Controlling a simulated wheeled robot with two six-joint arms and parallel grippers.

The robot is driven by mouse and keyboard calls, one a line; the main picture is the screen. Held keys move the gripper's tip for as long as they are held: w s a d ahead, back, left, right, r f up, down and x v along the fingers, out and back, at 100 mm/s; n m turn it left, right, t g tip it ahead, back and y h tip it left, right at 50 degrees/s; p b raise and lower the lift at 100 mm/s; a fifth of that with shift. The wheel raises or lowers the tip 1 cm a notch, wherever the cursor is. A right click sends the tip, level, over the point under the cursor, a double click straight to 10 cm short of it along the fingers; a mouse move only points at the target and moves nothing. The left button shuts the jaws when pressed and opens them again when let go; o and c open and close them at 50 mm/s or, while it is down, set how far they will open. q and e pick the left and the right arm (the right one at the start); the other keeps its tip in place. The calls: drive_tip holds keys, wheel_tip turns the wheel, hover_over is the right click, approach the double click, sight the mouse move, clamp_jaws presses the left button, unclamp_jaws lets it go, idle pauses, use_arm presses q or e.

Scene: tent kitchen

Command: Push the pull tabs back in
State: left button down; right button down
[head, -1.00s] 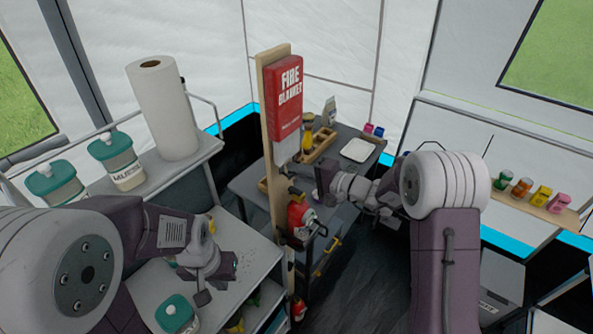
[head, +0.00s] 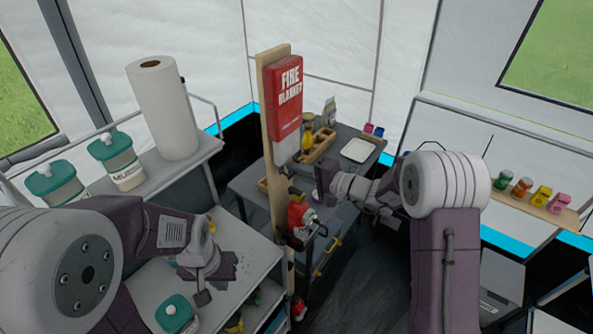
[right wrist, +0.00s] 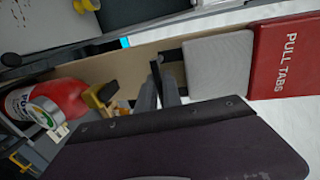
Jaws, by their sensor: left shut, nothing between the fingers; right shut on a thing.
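The red fire blanket case (head: 287,95) hangs on an upright wooden board; its end lettered PULL TABS shows in the right wrist view (right wrist: 285,55). A pale grey panel (right wrist: 220,65) sticks out below the case; it also shows in the head view (head: 286,149). A dark pull tab (right wrist: 172,57) is at that panel's edge. My right gripper (right wrist: 160,75) is shut on the pull tab, close to the board; its fingers partly hide the tab. My left gripper (head: 237,264) is shut and empty above the grey shelf unit, away from the case.
A red fire extinguisher (right wrist: 45,102) is mounted on the board below the tabs, close to my right gripper. A dark table (head: 250,185) with a tray and bottles stands behind. A paper towel roll (head: 166,108) and teal-lidded jars stand on the left shelf.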

sight(281, 144)
wheel_tip(281, 144, up, 8)
drive_tip(key=shift+r, duration=0.1)
idle(0.4)
drive_tip(key=c, duration=1.5)
unclamp_jaws()
drive_tip(key=shift+s, duration=0.1)
